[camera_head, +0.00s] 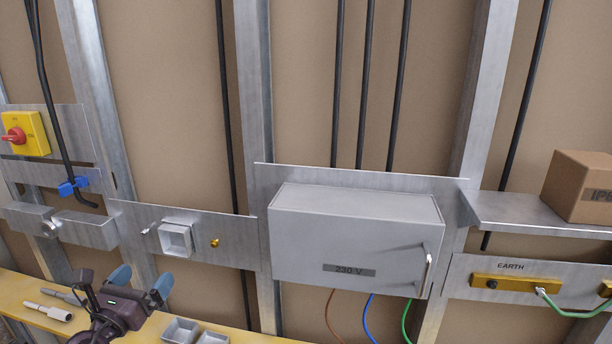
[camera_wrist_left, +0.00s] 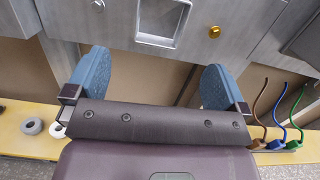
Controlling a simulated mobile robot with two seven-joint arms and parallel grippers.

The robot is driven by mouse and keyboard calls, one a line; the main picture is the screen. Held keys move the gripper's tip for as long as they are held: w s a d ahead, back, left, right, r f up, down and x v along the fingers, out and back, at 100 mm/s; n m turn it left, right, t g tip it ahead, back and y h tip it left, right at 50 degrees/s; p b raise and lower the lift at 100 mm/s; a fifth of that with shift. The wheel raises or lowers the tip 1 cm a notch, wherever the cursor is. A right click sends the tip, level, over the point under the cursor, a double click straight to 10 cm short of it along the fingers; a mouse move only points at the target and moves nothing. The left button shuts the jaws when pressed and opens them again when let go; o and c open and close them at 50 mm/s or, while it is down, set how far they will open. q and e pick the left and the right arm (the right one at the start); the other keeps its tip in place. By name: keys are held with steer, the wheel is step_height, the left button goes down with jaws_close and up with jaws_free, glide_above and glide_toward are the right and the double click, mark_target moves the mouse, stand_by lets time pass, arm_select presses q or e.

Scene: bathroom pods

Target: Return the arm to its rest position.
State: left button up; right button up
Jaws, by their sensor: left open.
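My left gripper (camera_head: 142,280) is low on the left in the head view, in front of the wooden ledge and below the square grey box on the wall. Its blue fingers stand wide apart, and in the left wrist view (camera_wrist_left: 155,80) nothing is between them. The gripper appears clear of the wall fittings. My right gripper is in neither view.
A grey 230 V box (camera_head: 350,237) projects from the wall, with a cardboard box (camera_head: 580,187) on a metal shelf to its right. Small grey trays (camera_head: 181,331) and tools (camera_head: 50,312) lie on the yellow ledge (camera_head: 20,285). A square wall box (camera_head: 175,238) sits above the gripper.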

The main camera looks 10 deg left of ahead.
arm_select(q)
steer(key=s+d+f+n+g, duration=0.2)
steer(key=s+f+n, duration=0.5)
steer(key=n, duration=0.4)
steer(key=s+d+f+n+g+y, duration=0.1)
steer(key=s+d+f+n+g, duration=0.2)
steer(key=f+n, duration=0.7)
steer(key=s+d+f+n+g, duration=0.3)
steer(key=s+d+f+n, duration=0.3)
steer(key=n, duration=0.8)
steer(key=s+f, duration=0.3)
steer(key=s, duration=0.2)
steer(key=shift+y+b, duration=0.3)
